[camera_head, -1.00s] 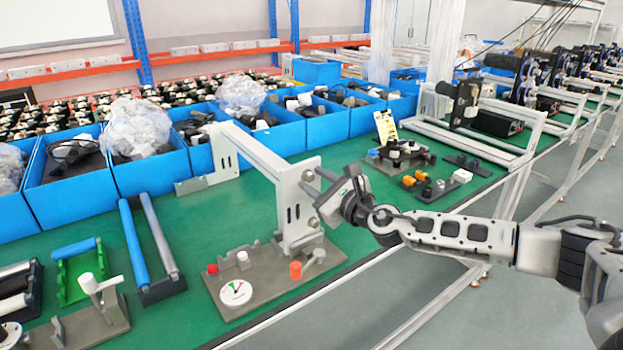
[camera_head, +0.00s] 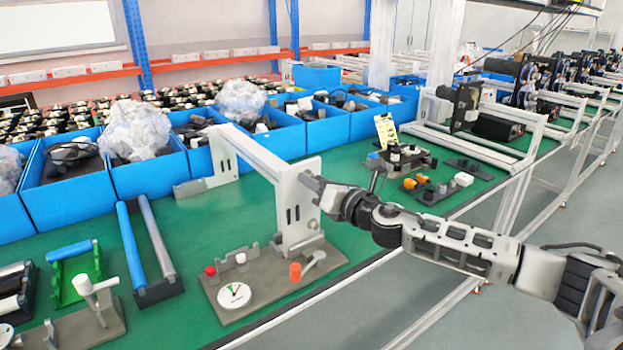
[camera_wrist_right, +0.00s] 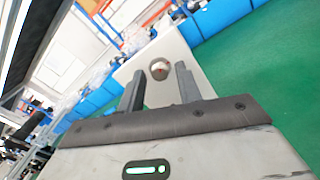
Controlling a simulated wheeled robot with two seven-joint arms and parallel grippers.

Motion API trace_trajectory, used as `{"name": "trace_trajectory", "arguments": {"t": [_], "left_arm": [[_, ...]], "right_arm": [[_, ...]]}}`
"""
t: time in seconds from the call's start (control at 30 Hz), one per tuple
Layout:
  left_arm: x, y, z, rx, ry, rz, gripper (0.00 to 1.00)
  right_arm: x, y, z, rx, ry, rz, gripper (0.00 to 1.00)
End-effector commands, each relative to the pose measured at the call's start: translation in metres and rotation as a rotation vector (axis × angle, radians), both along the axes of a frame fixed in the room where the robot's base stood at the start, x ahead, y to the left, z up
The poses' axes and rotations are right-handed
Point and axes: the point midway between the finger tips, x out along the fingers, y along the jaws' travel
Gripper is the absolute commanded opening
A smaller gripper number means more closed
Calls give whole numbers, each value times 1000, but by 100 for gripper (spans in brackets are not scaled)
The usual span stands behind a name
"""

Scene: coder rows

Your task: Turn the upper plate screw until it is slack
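The upper plate screw (camera_wrist_right: 159,69) shows in the right wrist view as a round metallic head with a reddish centre on a pale upright plate (camera_head: 297,215). My right gripper (camera_head: 313,181) is at the plate's upper right side. In the right wrist view its two dark fingers (camera_wrist_right: 160,80) are apart, with the screw seen between their tips; contact cannot be told. A lower round screw (camera_head: 313,224) sits near the plate's foot. My left gripper is not in view.
The plate stands on a grey base (camera_head: 262,290) with a dial (camera_head: 234,296), an orange knob (camera_head: 295,272) and a red knob (camera_head: 210,270). Blue bins (camera_head: 150,172) line the back.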

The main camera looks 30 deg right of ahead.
Motion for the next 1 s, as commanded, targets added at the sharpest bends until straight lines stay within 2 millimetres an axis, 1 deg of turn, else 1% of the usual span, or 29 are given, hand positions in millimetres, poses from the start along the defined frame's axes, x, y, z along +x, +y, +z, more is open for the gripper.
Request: {"name": "trace_trajectory", "arguments": {"t": [0.03, 0.07, 0.1, 0.17, 0.3, 0.37, 0.47, 0.57, 0.6, 0.7, 0.8, 1.0], "left_arm": [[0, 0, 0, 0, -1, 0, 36], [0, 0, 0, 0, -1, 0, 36], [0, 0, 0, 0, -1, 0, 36], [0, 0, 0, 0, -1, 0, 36], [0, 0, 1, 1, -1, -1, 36], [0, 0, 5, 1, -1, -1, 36], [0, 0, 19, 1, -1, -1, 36], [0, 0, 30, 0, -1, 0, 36], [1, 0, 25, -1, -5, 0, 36], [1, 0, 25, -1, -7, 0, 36], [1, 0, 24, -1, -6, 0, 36], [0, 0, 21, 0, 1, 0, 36]], "right_arm": [[0, 0, 0, -1, 0, 0, 35], [0, 0, 0, -1, 0, 0, 29], [0, 0, 0, -1, 0, 0, 18], [0, 0, 0, -2, 0, 0, 1], [0, 0, 1, -12, -3, 0, 0], [0, 0, 3, -68, -10, -1, 0], [0, -1, 6, -289, -41, -1, 0], [0, -1, 6, -562, -81, -1, 0], [-1, -1, 2, -645, -94, -1, 0], [-1, -1, 1, -790, -116, 0, 0], [-1, -1, 1, -846, -124, -2, 0], [-1, -1, 1, -848, -125, -2, 0]]}}
